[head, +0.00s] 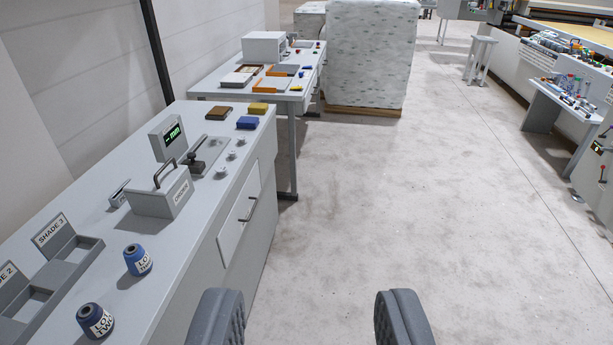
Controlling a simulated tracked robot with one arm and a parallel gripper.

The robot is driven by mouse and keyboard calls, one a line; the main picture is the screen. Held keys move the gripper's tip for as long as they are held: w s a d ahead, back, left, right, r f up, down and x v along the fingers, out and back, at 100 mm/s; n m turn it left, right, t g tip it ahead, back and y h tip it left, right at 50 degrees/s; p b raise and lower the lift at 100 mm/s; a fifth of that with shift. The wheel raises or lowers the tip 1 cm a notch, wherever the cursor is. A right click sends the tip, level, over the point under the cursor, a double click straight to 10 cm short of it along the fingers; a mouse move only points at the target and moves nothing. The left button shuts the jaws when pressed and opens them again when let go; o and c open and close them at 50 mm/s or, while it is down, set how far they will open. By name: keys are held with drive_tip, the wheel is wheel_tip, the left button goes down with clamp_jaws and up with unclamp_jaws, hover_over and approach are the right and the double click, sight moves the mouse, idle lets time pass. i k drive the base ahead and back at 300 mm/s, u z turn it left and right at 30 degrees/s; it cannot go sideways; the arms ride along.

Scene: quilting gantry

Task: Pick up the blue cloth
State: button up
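A small folded blue cloth (248,123) lies flat on the far right corner of the grey counter (75,225), close to its edge. A yellow folded cloth (258,108) lies just behind it, and a brown one (219,113) lies to its left. My gripper (308,298) shows at the bottom of the view with its two dark padded fingers wide apart. It is open and empty, over the floor to the right of the counter and well short of the blue cloth.
On the counter stand a lidded grey box (160,195), a display (167,138), blue thread cones (138,260) and shade trays (68,255). A second table (215,88) and a wrapped stack (370,55) stand behind. The floor (400,190) ahead is clear; machinery lines the right.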

sight(250, 123)
drive_tip(key=z, duration=0.25)
drive_tip(key=i, duration=2.5)
drive_tip(key=u, duration=0.35)
drive_tip(key=i, duration=1.45)
drive_tip(key=u, duration=0.25)
